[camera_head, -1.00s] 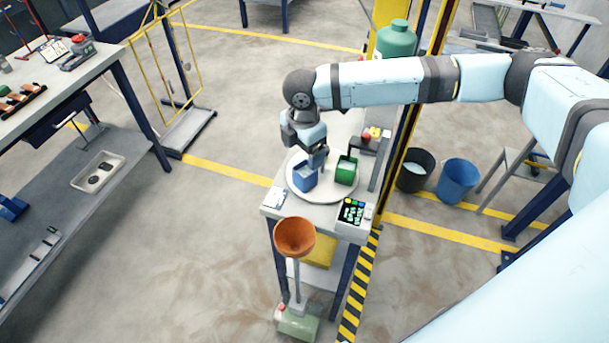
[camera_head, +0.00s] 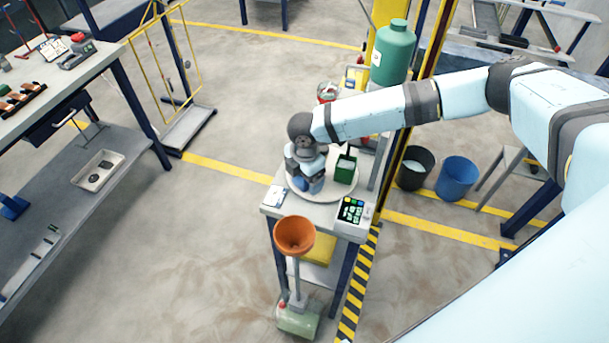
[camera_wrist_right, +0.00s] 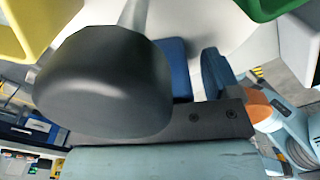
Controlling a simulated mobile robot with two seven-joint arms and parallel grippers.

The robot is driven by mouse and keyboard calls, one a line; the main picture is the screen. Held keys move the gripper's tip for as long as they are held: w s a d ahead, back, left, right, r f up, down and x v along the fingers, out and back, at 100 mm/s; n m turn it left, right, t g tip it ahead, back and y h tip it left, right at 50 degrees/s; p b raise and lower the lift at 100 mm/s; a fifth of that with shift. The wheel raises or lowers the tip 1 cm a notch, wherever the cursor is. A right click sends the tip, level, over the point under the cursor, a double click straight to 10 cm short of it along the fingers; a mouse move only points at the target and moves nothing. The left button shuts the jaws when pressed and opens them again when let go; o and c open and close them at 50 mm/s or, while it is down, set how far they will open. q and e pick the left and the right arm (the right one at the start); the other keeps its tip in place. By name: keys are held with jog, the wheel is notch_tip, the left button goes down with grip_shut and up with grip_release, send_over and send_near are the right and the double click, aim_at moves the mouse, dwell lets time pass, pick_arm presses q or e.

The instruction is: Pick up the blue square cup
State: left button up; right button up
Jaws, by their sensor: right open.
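The blue square cup (camera_head: 313,187) stands on the round white plate (camera_head: 343,195) on the small table, mostly hidden by my right gripper. My right gripper (camera_head: 309,176) is open, pointing down over the cup. I cannot tell whether its fingers straddle or touch the cup. In the wrist view, blue surfaces (camera_wrist_right: 176,62) show beyond the dark rounded gripper part; which is cup and which is finger is unclear. My left gripper is not in view.
A green square cup (camera_head: 345,171) stands close to the right on the plate; its edge also shows in the wrist view (camera_wrist_right: 268,7). An orange bowl (camera_head: 294,235) on a stand is in front. A green tank (camera_head: 394,52) stands behind.

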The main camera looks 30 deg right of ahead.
jog(key=c, duration=1)
jog(key=shift+c, duration=0.2)
